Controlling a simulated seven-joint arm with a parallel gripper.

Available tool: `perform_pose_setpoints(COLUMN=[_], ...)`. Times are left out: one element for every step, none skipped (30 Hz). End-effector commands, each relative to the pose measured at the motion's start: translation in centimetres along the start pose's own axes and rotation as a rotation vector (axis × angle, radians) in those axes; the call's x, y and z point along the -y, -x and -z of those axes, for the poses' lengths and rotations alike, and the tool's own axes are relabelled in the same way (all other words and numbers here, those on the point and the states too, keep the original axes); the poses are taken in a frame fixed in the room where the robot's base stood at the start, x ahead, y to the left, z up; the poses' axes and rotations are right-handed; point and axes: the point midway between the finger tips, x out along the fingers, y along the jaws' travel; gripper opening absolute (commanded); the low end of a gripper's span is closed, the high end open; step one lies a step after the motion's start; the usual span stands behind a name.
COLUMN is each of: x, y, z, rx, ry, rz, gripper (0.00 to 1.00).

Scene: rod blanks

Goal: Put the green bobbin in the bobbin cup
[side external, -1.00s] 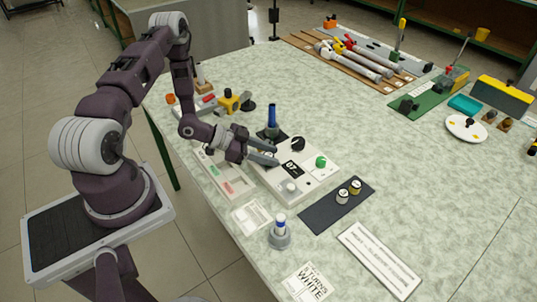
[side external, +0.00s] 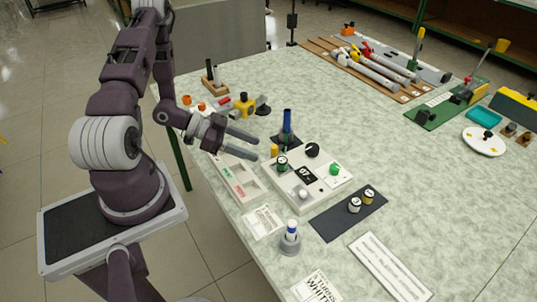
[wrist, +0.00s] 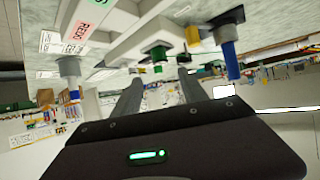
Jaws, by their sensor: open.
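A dark green bobbin-like piece (side external: 282,163) with a pale top stands upright at the left rear of the white device (side external: 318,196). It also shows in the wrist view (wrist: 157,53), which looks upside down. My gripper (side external: 257,149) is open and empty, left of the green piece and apart from it; its fingers also show in the wrist view (wrist: 160,77). A round grey cup (side external: 290,245) stands near the table's front edge with a blue-and-white piece (side external: 291,229) in it. I cannot tell whether this is the bobbin cup.
A yellow peg (side external: 275,150) and a tall blue post (side external: 287,125) stand close behind the green piece. The device has a black knob (side external: 312,150) and a green button (side external: 334,168). A labelled tray (side external: 240,182) lies left. A dark mat (side external: 335,219) holds two capped pieces.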

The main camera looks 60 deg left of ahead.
Motion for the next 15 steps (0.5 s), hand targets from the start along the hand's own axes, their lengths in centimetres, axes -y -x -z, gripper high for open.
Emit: perform_pose_setpoints(x=[0.1,0.0,0.1,0.4,0.9,1.9,3.0,4.1,5.7,6.8,7.7,8.3,8.5,8.2,7.3], y=[0.7,0.9,1.1,1.2,1.3,1.2,1.2,1.3,1.6,1.9,2.4,3.3,4.1,5.0,6.3], z=[0.0,0.0,0.1,0.2,0.4,0.9,1.5,2.3,3.8,5.3,6.9,9.3,11.3,13.3,16.0], rx=[0.0,0.0,0.006,0.021,0.046,0.1,0.153,0.213,0.298,0.359,0.414,0.476,0.513,0.544,0.573], ry=[0.001,0.001,-0.003,-0.011,-0.026,-0.055,-0.082,-0.11,-0.145,-0.164,-0.179,-0.186,-0.182,-0.171,-0.143], rz=[0.003,0.002,0.004,0.01,0.021,0.045,0.073,0.11,0.172,0.225,0.282,0.359,0.419,0.476,0.548], gripper=[0.5,0.5,0.5,0.5,0.5,0.5,0.5,0.5,0.5,0.5,0.5,0.5,0.5,0.5,0.5])
